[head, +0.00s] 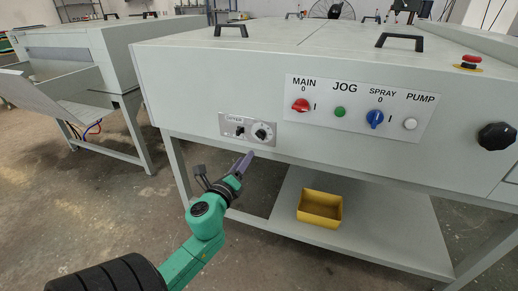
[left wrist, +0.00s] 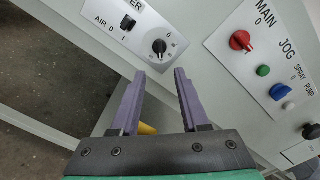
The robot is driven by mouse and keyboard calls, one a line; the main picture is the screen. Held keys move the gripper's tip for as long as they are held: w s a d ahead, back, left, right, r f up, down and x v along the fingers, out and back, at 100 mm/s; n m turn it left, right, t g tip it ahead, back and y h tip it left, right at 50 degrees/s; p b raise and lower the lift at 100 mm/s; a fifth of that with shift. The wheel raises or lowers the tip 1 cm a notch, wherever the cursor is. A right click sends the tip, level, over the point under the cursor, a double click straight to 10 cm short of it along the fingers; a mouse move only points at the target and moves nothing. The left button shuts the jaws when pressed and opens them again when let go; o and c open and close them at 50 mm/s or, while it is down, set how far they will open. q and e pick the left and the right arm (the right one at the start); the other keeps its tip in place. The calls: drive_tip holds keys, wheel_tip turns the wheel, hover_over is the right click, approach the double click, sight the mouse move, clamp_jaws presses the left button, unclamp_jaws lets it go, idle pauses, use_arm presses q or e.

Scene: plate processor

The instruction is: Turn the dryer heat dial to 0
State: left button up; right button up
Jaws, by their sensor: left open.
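The dryer panel (head: 249,142) is a small light plate on the front of the grey machine. Its heat dial (head: 261,132) is a round black knob on a numbered scale at the panel's right side. In the left wrist view the dial (left wrist: 159,46) lies beyond the fingertips, roughly centred between them; its setting is too small to read surely. A black air switch (left wrist: 128,22) is left of it. My left gripper (head: 247,156) is just below the panel in the head view. Its purple fingers (left wrist: 156,74) are open, empty and apart from the dial. My right gripper is not in view.
Right of the dryer panel is a larger panel with a red main switch (head: 300,105), green jog button (head: 340,112), blue spray switch (head: 375,118) and white pump button (head: 410,124). A large black knob (head: 496,136) is farther right. A yellow bin (head: 320,207) sits on the lower shelf.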

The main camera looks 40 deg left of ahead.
sight(259, 138)
use_arm(q)
drive_tip(key=x, duration=1.2)
drive_tip(key=shift+w+a, duration=0.2)
drive_tip(key=shift+w, duration=0.15)
clamp_jaws()
